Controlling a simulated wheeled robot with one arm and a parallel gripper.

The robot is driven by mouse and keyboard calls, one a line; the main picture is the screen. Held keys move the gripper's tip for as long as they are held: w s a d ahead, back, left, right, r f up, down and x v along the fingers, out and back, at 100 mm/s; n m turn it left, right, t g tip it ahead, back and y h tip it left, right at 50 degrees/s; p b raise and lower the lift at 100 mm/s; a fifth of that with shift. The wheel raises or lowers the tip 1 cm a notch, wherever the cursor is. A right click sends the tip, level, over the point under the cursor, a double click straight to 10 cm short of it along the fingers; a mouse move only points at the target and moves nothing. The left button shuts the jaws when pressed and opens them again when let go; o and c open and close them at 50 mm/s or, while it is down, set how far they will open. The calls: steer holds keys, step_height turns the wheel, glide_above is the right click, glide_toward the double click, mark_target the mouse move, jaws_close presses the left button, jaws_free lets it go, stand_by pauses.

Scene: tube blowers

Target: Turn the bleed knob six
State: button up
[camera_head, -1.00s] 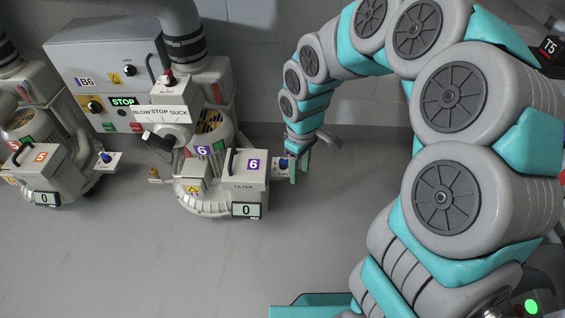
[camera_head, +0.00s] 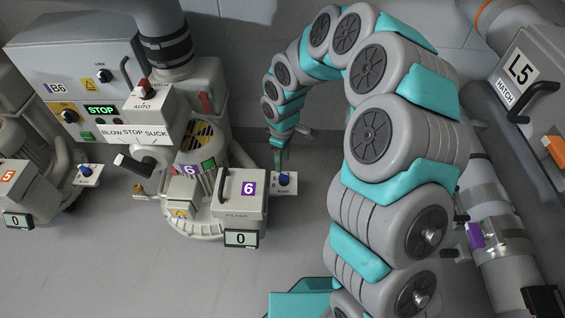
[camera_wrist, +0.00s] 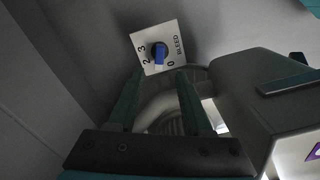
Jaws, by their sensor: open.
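The blue bleed knob (camera_head: 284,179) of blower 6 sits on a small white plate (camera_head: 291,188) at the right side of the filter box (camera_head: 232,203), which is marked with a purple 6. In the wrist view the knob (camera_wrist: 160,56) is on its plate marked BLEED with 0, 2 and 3 readable; its pale pointer lies toward the lower side of the dial. My gripper (camera_head: 281,158) is just above and behind the knob in the head view. In the wrist view my gripper (camera_wrist: 159,92) has its two fingers apart with nothing between them, short of the knob.
Blower 6's display (camera_head: 241,239) reads 0. A similar knob (camera_head: 85,170) stands on the left at blower 5. A control box B6 (camera_head: 100,60) with a green STOP display is behind. The L5 hatch (camera_head: 520,78) is right of my arm. The floor in front is clear.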

mark_target(282, 175)
steer(key=shift+w+f, duration=0.15)
steer(key=shift+f, duration=0.05)
step_height(282, 175, down, 8)
steer(key=shift+r+b, duration=0.25)
steer(key=shift+b, duration=0.25)
steer(key=shift+c, duration=0.4)
jaws_close()
